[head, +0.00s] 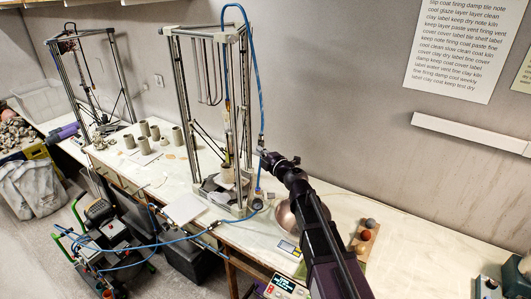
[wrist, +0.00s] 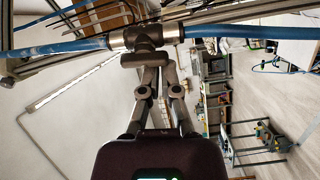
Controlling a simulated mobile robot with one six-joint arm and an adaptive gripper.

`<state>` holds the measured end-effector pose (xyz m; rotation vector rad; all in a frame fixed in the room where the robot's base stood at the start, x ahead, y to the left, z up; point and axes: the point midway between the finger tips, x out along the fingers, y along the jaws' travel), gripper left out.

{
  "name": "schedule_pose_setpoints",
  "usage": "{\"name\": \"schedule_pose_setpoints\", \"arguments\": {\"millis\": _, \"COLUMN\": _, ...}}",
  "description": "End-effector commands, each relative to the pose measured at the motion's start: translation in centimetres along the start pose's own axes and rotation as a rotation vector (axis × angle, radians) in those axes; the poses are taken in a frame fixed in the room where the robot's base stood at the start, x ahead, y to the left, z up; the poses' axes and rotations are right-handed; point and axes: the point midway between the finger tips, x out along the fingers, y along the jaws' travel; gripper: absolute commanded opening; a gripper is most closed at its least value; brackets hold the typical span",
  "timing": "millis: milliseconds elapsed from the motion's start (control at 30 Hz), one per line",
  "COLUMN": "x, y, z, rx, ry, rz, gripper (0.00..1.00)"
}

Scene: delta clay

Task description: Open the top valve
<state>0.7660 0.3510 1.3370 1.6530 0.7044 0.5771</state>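The top valve (wrist: 143,38) is a dark fitting with metal ends, set in line on a blue hose in the wrist view. The hose (head: 260,85) hangs down the right side of the middle tall frame printer in the head view.
The printer frame (head: 183,85) stands just left of my gripper. A copper-coloured bowl (head: 287,220) and a wooden board with several balls (head: 365,243) lie on the white table (head: 420,245). Several clay cups (head: 145,128) stand farther left. A pump cart (head: 100,235) is on the floor.

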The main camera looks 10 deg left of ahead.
Motion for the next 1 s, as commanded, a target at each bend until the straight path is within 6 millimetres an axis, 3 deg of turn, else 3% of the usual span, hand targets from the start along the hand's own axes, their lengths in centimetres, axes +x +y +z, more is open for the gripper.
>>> {"name": "schedule_pose_setpoints", "arguments": {"millis": 567, "x": -0.1, "y": 0.0, "z": 0.1, "rx": 0.000, "ry": -0.008, "rz": 0.001, "gripper": 0.00}}
{"name": "schedule_pose_setpoints", "arguments": {"millis": 767, "x": 0.4, "y": 0.1, "z": -1.0, "rx": 0.000, "ry": -0.007, "rz": 0.001, "gripper": 0.00}}
{"name": "schedule_pose_setpoints", "arguments": {"millis": 1000, "x": 1.5, "y": 0.0, "z": -3.5, "rx": -0.001, "ry": -0.005, "rz": 0.000, "gripper": 0.00}}
